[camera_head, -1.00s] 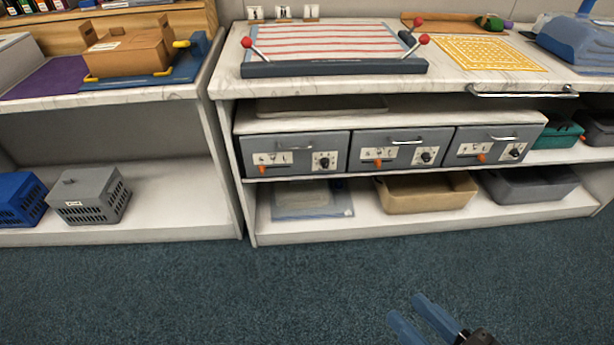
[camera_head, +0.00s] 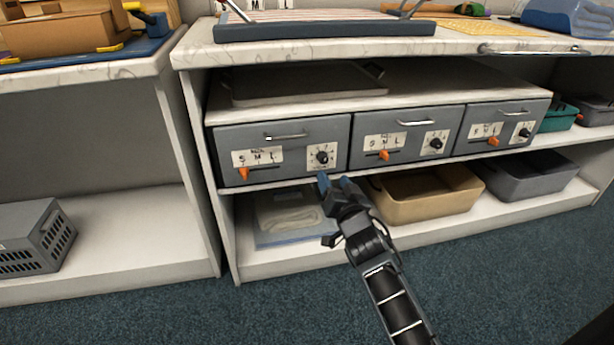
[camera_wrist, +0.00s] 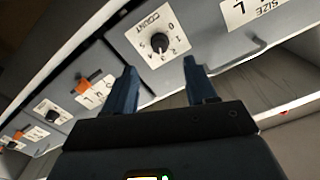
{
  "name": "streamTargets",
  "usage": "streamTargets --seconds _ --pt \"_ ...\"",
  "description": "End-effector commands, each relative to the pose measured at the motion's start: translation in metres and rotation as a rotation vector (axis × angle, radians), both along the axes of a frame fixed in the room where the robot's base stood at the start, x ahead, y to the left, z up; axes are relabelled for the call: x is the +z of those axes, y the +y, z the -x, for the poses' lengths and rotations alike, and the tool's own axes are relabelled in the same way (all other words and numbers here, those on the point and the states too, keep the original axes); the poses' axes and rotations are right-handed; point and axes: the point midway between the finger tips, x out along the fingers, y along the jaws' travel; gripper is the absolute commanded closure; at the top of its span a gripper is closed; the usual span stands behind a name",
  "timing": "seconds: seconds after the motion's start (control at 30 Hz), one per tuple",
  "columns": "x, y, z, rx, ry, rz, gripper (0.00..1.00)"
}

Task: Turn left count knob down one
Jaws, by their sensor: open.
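The left count knob (camera_head: 322,157) is a small black dial on a white plate at the right side of the left grey drawer (camera_head: 225,140). In the wrist view the same knob (camera_wrist: 159,42) sits on a plate marked COUNT with digits around it, seen turned over. Which digit it points to is hard to tell. My gripper (camera_head: 334,181) is open, with blue fingers just below the knob in the head view. In the wrist view its fingertips (camera_wrist: 159,65) stand apart, one to each side below the knob. No contact is visible.
The middle drawer (camera_head: 375,125) and right drawer (camera_head: 480,118) carry similar knobs and orange sliders. The left drawer's orange slider (camera_head: 244,174) is left of the knob. A shelf below holds a tan bin (camera_head: 425,205) and grey bin (camera_head: 530,182). A countertop (camera_head: 300,50) overhangs above.

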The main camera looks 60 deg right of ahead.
Motion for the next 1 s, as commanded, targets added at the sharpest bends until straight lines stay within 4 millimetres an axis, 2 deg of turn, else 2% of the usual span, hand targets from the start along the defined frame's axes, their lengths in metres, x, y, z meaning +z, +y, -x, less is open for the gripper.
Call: streamTargets --seconds 0.17,0.6,1.0 --pt "0.001 -0.014 -0.009 -0.005 -0.003 0.0 0.44" --pt "0.001 -0.058 -0.047 -0.005 -0.003 0.0 0.44" --pt "0.0 -0.062 -0.05 -0.005 -0.002 0.0 0.46"
